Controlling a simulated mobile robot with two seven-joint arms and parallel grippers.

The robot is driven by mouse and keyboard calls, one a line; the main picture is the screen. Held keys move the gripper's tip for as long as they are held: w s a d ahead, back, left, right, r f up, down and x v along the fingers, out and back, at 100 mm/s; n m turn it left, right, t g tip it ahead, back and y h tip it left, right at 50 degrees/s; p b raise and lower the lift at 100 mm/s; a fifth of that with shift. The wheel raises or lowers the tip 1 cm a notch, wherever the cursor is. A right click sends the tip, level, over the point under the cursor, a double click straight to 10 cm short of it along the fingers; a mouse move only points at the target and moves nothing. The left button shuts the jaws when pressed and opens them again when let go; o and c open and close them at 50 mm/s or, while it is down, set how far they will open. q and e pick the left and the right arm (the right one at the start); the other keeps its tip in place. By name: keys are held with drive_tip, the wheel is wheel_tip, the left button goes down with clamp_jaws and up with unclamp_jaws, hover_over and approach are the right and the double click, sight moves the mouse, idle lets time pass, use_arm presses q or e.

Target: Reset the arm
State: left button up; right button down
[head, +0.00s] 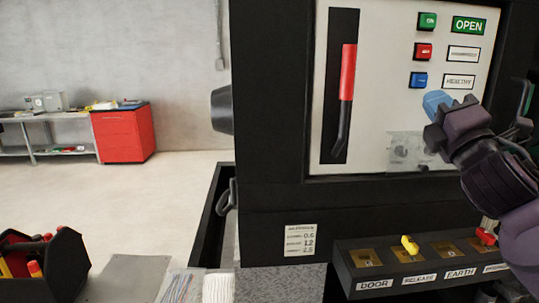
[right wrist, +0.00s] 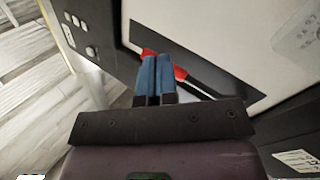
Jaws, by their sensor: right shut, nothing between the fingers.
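The cabinet's white front panel (head: 385,60) has a dark upright slot with a lever arm (head: 348,75) in it. The lever has a red upper grip and a black lower shank slanting down to the left. My right gripper (head: 437,103) is shut and empty, in front of the panel's right part, right of the lever and below the blue button. In the right wrist view the closed blue fingers (right wrist: 154,78) overlap the lever's red grip (right wrist: 180,72); touch cannot be told. My left gripper is not in view.
Green, red (head: 423,51) and blue buttons sit beside OPEN and HEALTHY labels. Below, a ledge (head: 345,270) carries labelled switches, with a yellow key (head: 410,244) at RELEASE. A toolbox (head: 45,270) stands lower left; a red cabinet (head: 123,135) stands farther back. Floor between is clear.

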wheel_tip(320, 180, down, 36)
drive_tip(key=s+r+m+g+h, duration=0.15)
drive_tip(key=m+g, duration=0.45)
drive_tip(key=m, duration=1)
drive_tip(key=s+f+m+g+h, duration=0.2)
drive_tip(key=s+f+m+g, duration=0.4)
drive_tip(key=s+f, duration=1.7)
wheel_tip(320, 180, down, 3)
drive_tip(key=shift+s+a+f+m, duration=0.15)
drive_tip(key=shift+a+m, duration=0.25)
drive_tip(key=shift+m, duration=0.3)
